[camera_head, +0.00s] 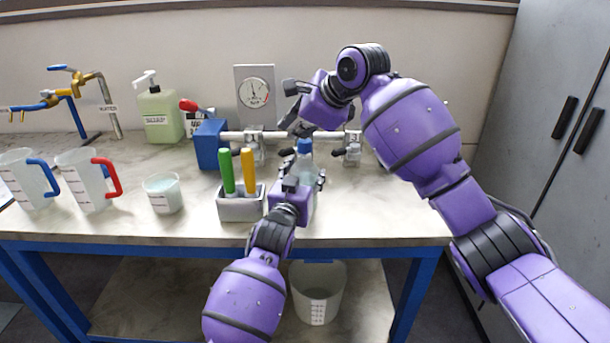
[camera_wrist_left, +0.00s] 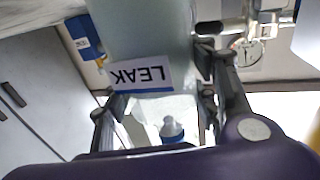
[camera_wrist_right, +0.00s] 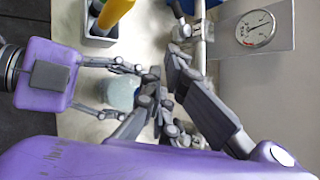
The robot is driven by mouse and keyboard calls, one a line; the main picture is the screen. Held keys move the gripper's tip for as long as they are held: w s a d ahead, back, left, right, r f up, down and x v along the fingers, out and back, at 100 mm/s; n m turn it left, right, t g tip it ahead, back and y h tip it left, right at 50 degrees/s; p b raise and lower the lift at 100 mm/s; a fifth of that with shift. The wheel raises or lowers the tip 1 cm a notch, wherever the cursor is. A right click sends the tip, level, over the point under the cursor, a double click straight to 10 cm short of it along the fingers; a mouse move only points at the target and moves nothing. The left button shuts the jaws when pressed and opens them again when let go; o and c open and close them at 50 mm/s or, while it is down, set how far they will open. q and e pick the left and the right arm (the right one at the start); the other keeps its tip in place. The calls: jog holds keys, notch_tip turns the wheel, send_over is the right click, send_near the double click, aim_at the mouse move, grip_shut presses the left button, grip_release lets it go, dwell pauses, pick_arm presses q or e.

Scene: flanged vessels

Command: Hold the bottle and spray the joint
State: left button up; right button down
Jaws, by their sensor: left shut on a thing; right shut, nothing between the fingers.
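A clear bottle with a blue top (camera_head: 304,147) stands upright at the front of the bench, before a pipe. My left gripper (camera_head: 305,178) is shut around it. In the left wrist view the bottle (camera_wrist_left: 140,25) bears a "LEAK" label, upside down, between the fingers (camera_wrist_left: 160,100). My right gripper (camera_head: 295,122) is shut and empty just above the bottle top; its fingertips (camera_wrist_right: 160,98) hide part of the bottle (camera_wrist_right: 121,95) in the right wrist view. The pipe has flanged joints at left (camera_head: 251,147) and right (camera_head: 351,148); its middle is partly hidden.
A grey holder (camera_head: 240,207) with green and yellow handles stands left of my left gripper. A blue box (camera_head: 211,145) and a gauge (camera_head: 255,92) are behind. Jugs (camera_head: 88,180), a beaker (camera_head: 163,194) and a soap bottle (camera_head: 160,115) stand left. The bench's right front is clear.

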aim_at(297, 173)
jog(key=shift+s+f, duration=0.15)
jog(key=shift+f, duration=1.7)
jog(key=shift+s+f, duration=0.15)
jog(key=shift+f, duration=0.85)
jog(key=shift+a+r, duration=0.1)
jog(key=shift+r, duration=2.1)
jog(key=shift+w+d+r, duration=0.1)
jog(key=shift+w+r, duration=0.05)
jog(key=shift+r, duration=0.4)
jog(key=shift+w+d+r, duration=0.1)
jog(key=shift+w+r, duration=0.05)
jog(key=shift+r, duration=0.5)
